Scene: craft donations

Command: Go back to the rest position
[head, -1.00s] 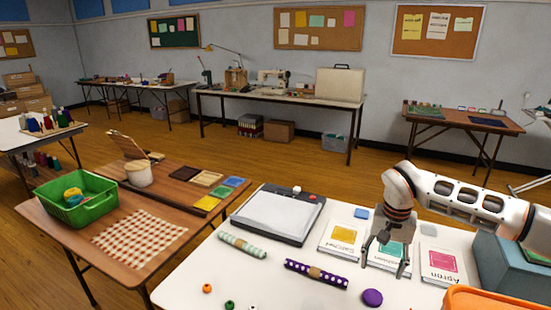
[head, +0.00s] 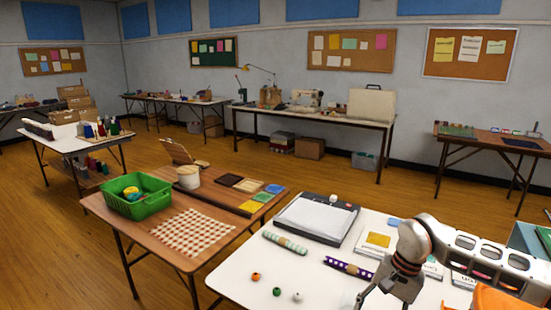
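My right arm comes in from the right over the white table (head: 235,276). My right gripper (head: 386,301) hangs low at the bottom edge of the head view, in front of the pattern packets. Its fingers look spread apart, with the tips cut off by the frame, and I see nothing between them. My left gripper is not in view.
An orange container (head: 495,299) stands at the lower right. A green basket (head: 135,196) stands on the brown table.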

